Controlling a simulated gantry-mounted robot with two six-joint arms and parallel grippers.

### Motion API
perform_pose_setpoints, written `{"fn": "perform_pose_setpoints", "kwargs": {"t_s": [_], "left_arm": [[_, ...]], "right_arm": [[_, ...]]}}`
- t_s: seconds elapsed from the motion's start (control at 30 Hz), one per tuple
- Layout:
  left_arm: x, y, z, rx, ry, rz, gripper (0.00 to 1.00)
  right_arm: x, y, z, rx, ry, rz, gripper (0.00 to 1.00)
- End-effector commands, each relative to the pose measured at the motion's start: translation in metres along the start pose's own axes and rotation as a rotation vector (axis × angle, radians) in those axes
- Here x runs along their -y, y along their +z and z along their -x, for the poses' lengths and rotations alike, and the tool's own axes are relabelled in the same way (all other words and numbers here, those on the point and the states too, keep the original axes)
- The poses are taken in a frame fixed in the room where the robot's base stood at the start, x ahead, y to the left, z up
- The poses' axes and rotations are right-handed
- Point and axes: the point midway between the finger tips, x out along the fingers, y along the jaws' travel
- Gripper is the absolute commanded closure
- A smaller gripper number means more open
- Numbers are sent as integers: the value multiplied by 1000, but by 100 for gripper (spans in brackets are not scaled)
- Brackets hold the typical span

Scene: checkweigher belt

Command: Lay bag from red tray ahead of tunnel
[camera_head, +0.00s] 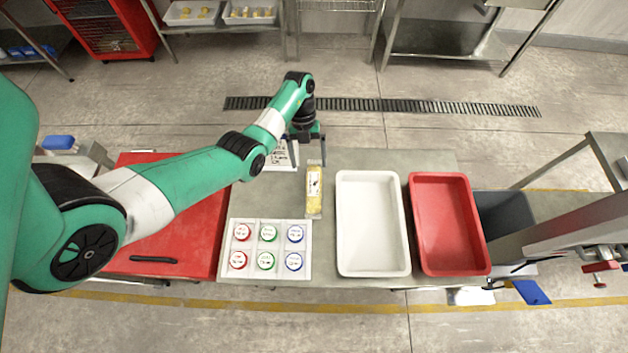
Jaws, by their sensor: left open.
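A slim clear bag with yellow contents (314,200) lies lengthwise on the grey table, left of the white tray. My left gripper (309,164) is open above the far end of the bag, its two fingers pointing down and apart. I cannot tell its height above the bag. The red tray (481,262) stands right of the white tray and looks empty. I cannot make out a tunnel with certainty. My right gripper is not in view.
The white tray (374,176) is empty. A white holder (226,272) with several red, green and blue lidded pots stands left of the bag. A red board (190,245) with a dark bar-like object (153,259) lies further left. Metal equipment (585,232) stands at right.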

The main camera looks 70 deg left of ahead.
Motion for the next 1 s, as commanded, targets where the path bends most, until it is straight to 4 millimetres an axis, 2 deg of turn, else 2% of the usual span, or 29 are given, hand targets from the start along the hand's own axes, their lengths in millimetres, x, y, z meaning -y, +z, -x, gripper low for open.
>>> {"fn": "perform_pose_setpoints", "kwargs": {"t_s": [0.03, 0.1, 0.37, 0.63, 0.7, 0.9, 1.0], "left_arm": [[0, 0, -14, -4, 2, 0, 0], [0, 0, -27, -3, 1, 0, 0], [1, 0, -39, -1, 0, -1, 0], [6, -1, -82, -2, 1, -1, 0], [6, -1, -88, -1, 0, -1, 0], [6, -1, -87, 1, -1, -1, 0], [6, -1, -87, 1, 0, -1, 18]], "right_arm": [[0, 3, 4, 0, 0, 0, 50], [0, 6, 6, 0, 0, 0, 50], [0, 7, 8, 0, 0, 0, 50], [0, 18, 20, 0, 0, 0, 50], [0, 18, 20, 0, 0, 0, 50], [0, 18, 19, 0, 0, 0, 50], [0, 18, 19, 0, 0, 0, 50]]}}
